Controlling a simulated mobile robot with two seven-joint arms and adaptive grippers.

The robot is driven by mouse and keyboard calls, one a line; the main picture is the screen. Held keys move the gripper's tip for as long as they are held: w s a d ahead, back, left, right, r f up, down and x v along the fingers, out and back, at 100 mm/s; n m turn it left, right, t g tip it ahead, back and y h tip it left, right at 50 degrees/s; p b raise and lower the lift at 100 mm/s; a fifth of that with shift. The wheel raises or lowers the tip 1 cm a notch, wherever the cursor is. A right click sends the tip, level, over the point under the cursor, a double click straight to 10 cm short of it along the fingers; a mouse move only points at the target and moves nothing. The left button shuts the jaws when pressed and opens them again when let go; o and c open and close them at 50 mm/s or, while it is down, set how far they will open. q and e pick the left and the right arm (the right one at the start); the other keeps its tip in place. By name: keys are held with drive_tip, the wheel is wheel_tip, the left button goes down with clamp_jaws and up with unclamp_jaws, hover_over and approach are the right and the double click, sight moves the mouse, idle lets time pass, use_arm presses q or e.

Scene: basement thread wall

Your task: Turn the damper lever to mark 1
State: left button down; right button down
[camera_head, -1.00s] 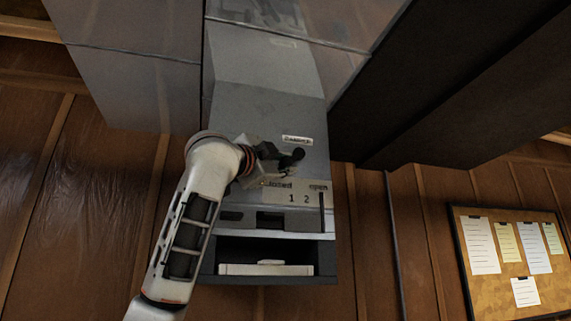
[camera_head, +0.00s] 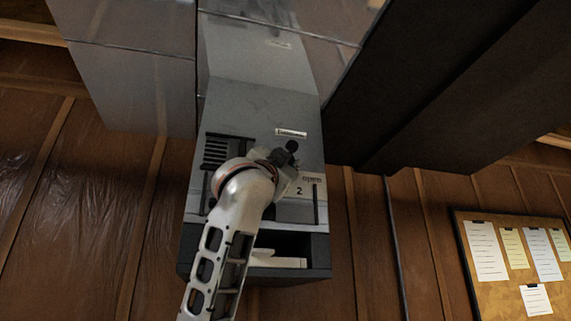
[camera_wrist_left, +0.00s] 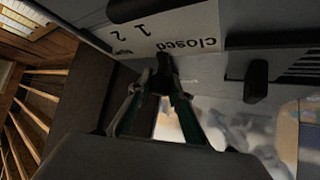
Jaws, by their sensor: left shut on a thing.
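The damper lever shows as a black knob (camera_head: 292,146) on the front of the grey metal housing, under a small white label. My left gripper (camera_head: 283,163) is at the lever, just below the knob, and hides most of it. In the left wrist view the fingers (camera_wrist_left: 163,86) close on a dark part of the lever (camera_wrist_left: 163,62). The wrist view shows the plate (camera_wrist_left: 178,34) upside down with "closed", 1 and 2. The lever's exact mark is unclear. My right gripper is out of view.
A vent grille (camera_head: 216,150) is left of my wrist. An open slot with a white piece (camera_head: 278,259) is below the housing. A large dark duct (camera_head: 440,85) hangs to the right. A cork board (camera_head: 506,262) with papers is on the wood wall at lower right.

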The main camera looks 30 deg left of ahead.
use_arm(q)
drive_tip(key=shift+w+d+f+n, duration=0.1)
drive_tip(key=shift+w+n, duration=0.05)
drive_tip(key=shift+n, duration=0.25)
drive_tip(key=shift+y, duration=0.4)
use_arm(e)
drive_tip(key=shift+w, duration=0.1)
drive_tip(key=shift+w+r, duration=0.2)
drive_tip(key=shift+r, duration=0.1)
use_arm(q)
drive_tip(key=c, duration=1.8)
unclamp_jaws()
drive_tip(key=shift+c, duration=0.2)
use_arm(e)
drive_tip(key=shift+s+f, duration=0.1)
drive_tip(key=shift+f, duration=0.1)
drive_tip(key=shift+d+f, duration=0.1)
use_arm(q)
drive_tip(key=v, duration=1.2)
